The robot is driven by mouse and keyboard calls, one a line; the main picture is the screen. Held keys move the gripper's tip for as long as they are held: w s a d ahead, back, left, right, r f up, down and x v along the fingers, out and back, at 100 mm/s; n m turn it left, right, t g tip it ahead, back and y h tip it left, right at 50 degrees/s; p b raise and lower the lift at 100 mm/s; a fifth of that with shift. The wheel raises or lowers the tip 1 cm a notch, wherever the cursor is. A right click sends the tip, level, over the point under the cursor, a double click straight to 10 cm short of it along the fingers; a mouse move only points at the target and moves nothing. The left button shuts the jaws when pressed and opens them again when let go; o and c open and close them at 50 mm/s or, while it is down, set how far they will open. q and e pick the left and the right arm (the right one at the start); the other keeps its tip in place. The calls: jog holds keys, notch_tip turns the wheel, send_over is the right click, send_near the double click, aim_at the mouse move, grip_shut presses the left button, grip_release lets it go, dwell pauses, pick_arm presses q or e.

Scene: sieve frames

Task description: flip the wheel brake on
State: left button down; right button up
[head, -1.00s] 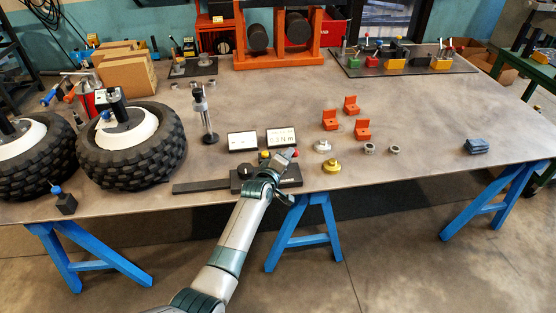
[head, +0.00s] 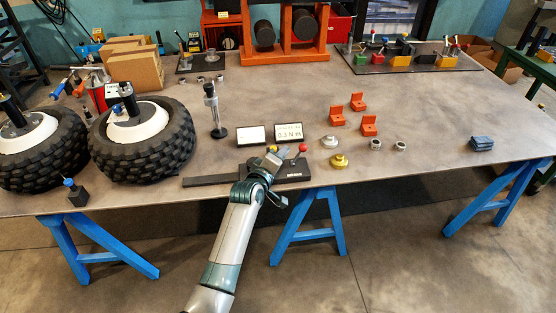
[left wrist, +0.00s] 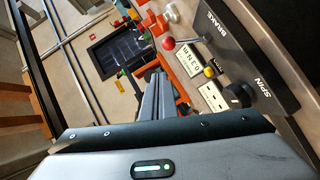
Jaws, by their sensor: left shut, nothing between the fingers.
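The black control box (head: 292,171) sits at the table's front edge with a long dark bar reaching left. In the left wrist view the box (left wrist: 238,55) carries the words BRAKE and SPIN. A red-knobbed lever (left wrist: 169,44) stands by BRAKE; its red knob (head: 303,147) also shows in the head view. A yellow knob (left wrist: 209,72) and a black knob (left wrist: 238,95) are nearer SPIN. My left gripper (head: 279,155) is shut and empty, above the box, left of the red knob and apart from it in the picture. My right gripper is out of view.
Two small displays stand behind the box, one blank (head: 251,135) and one with a reading (head: 289,131). Two tyred wheels (head: 150,150) are at the left. Orange brackets (head: 369,125), a brass piece (head: 339,161) and metal rings lie right of the box.

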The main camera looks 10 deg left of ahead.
pick_arm(q)
jog(key=v, duration=0.4)
jog(key=shift+d+r+b, duration=0.1)
jog(key=shift+r+b, duration=0.1)
jog(key=shift+b, duration=0.1)
dwell(0.3)
